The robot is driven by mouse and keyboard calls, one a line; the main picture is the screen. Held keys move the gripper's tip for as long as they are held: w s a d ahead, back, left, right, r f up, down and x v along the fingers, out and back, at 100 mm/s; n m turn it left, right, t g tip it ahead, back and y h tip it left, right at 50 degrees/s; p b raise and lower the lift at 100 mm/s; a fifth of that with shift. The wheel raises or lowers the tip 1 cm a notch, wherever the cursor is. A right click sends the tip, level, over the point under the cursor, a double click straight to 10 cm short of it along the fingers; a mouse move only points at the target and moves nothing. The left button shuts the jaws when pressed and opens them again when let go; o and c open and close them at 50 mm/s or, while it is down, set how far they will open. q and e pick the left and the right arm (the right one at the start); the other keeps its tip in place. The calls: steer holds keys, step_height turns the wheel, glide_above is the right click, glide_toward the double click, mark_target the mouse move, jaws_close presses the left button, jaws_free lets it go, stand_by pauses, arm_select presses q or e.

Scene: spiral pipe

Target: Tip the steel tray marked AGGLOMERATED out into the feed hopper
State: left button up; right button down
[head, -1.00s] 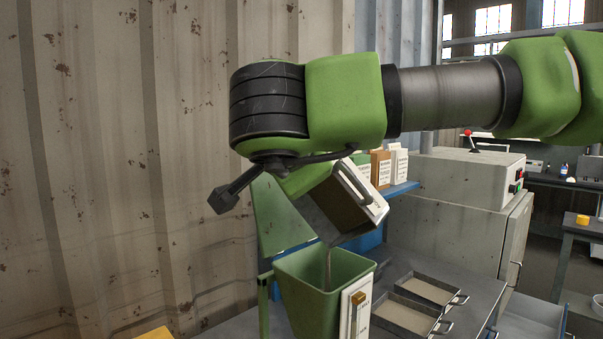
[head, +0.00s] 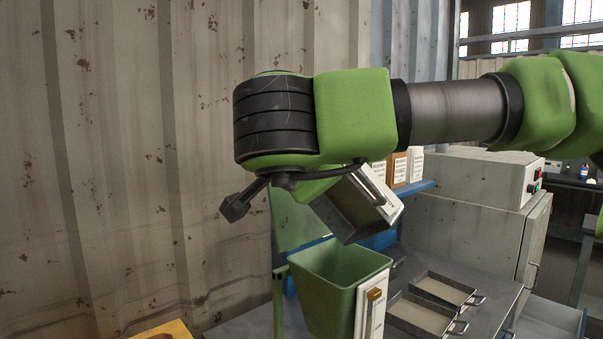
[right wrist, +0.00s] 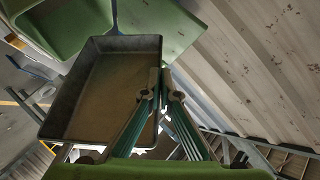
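The steel tray (head: 352,213) hangs steeply tilted above the green feed hopper (head: 326,296), its low edge over the hopper mouth. Its pale front plate (head: 384,199) has a handle; I cannot read its marking here. In the right wrist view the tray (right wrist: 112,92) shows a bare-looking interior with a thin brownish film. My right gripper (right wrist: 160,88) is shut at the tray's near side; the hold on the handle is partly hidden. The hopper's inside bottom is hidden. My left gripper is not in view.
Two more steel trays with pale contents, a rear one (head: 473,300) and a front one (head: 457,334), lie on the bench right of the hopper. A grey cabinet (head: 470,180) stands behind them. The corrugated wall (head: 130,170) is close on the left.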

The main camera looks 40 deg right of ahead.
mark_target(346, 193)
steer(key=d+r+m+y+p, duration=0.1)
steer(key=d, duration=0.1)
steer(key=d+r+y+p, duration=0.1)
steer(key=d+p, duration=0.1)
steer(key=d, duration=0.1)
steer(key=d+r+m+y+p, duration=0.1)
steer(key=d+y+p, duration=0.1)
steer(key=d, duration=0.1)
steer(key=shift+s+r+m+g, duration=0.2)
steer(key=shift+s+m+g, duration=0.1)
steer(key=shift+g, duration=0.1)
steer(key=shift+d, duration=0.3)
steer(key=shift+d+f, duration=0.15)
steer(key=shift+d+y+p, duration=0.15)
steer(key=shift+y+p, duration=0.15)
steer(key=d+f+m+y+p, duration=0.1)
steer(key=d+m+y+p, duration=0.1)
steer(key=d, duration=0.6)
steer(key=shift+s+d+f+m+y+p, duration=0.2)
steer(key=shift+m+y+p, duration=0.25)
steer(key=shift+y, duration=0.75)
steer(key=shift+w, duration=0.1)
